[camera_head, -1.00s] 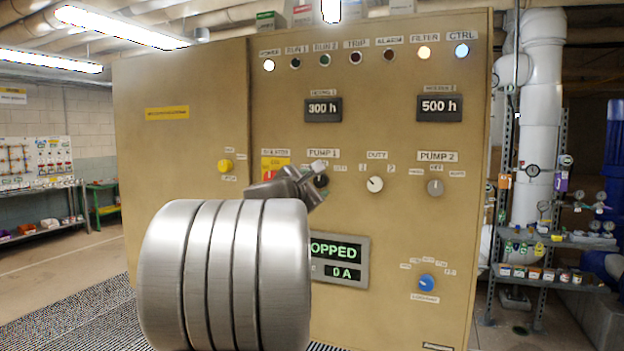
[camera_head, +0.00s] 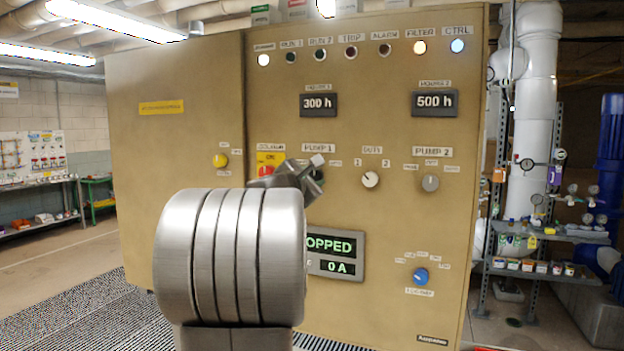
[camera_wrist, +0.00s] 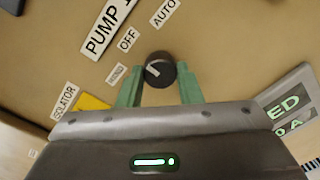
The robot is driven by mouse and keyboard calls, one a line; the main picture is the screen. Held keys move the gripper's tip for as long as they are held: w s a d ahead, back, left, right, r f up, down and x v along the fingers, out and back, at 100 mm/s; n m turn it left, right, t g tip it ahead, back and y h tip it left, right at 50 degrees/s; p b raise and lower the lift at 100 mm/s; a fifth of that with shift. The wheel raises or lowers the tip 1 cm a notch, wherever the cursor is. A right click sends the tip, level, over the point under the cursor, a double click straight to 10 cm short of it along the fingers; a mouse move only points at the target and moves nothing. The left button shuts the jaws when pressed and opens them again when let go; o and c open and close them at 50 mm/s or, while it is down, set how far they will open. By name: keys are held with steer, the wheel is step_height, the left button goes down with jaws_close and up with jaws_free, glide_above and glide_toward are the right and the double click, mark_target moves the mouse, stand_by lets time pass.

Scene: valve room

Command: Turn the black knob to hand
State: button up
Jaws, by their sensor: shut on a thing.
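The black knob (camera_wrist: 160,69) sits under the PUMP 1 label (camera_wrist: 108,25) on the tan cabinet. In the wrist view my gripper (camera_wrist: 159,84) has its two green fingers on either side of the knob, shut on it. A pale mark shows on the left part of the knob's face, on the side of the small label that appears to read HAND (camera_wrist: 117,72); its exact direction is hard to tell. The OFF label (camera_wrist: 128,39) and AUTO label (camera_wrist: 164,12) are readable. In the head view my gripper (camera_head: 297,178) and wrist mostly hide the knob.
A display (camera_head: 336,255) below, partly covered by my arm, shows "OPPED" and 0 A. A red and yellow isolator (camera_head: 268,163) is close left of my gripper. A white DUTY knob (camera_head: 370,180), a grey PUMP 2 knob (camera_head: 430,183) and a blue knob (camera_head: 420,276) are to the right.

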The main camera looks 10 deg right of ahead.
steer(key=shift+n, duration=0.3)
steer(key=n, duration=0.3)
steer(key=shift+f+n, duration=0.1)
steer(key=shift+n, duration=2.6)
steer(key=o, duration=1)
steer(key=shift+s, duration=0.1)
steer(key=b+v, duration=0.3)
steer(key=v, duration=1)
steer(key=shift+s+a+f, duration=0.15)
steer(key=shift+s+f, duration=0.05)
steer(key=shift+s, duration=0.1)
